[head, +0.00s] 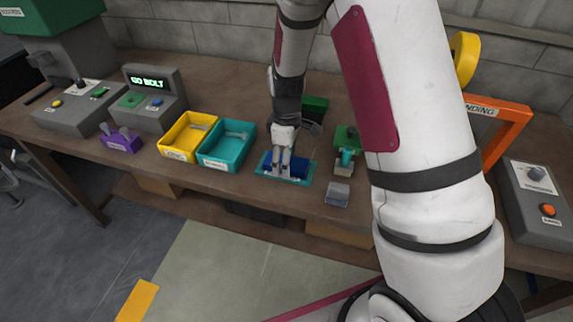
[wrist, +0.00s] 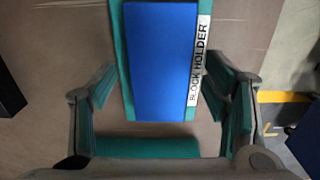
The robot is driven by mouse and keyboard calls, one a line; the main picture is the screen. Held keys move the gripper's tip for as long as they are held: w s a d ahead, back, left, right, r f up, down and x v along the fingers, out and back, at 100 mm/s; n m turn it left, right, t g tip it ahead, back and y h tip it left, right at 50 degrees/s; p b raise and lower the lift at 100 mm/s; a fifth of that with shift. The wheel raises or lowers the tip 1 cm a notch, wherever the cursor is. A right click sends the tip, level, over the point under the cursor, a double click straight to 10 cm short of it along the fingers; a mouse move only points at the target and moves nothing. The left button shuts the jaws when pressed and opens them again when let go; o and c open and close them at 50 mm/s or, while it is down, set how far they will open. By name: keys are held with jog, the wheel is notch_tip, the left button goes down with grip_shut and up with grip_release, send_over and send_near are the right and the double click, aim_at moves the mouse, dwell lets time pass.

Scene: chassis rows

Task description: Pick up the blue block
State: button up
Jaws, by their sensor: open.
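The blue block (head: 299,166) sits on a teal block holder (head: 305,182) near the front edge of the workbench. In the wrist view the blue block (wrist: 161,62) fills the upper middle, and the holder (wrist: 190,113) shows around it with a "BLOCK HOLDER" label on its right side. My gripper (head: 281,173) is over the holder, pointing down. In the wrist view my gripper (wrist: 165,88) is open, with one finger on each side of the block and a gap visible on both sides. The fingers partly hide the block in the head view.
A teal bin (head: 243,160) and a yellow bin (head: 178,155) stand left of the holder. A purple fixture (head: 121,143) is farther left. A small grey block (head: 338,194) and a green-topped fixture (head: 345,163) are to the right. A control box (head: 537,200) stands at the far right.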

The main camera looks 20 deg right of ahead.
jog(key=c, duration=1.4)
grip_shut()
jog(key=shift+r, duration=0.15)
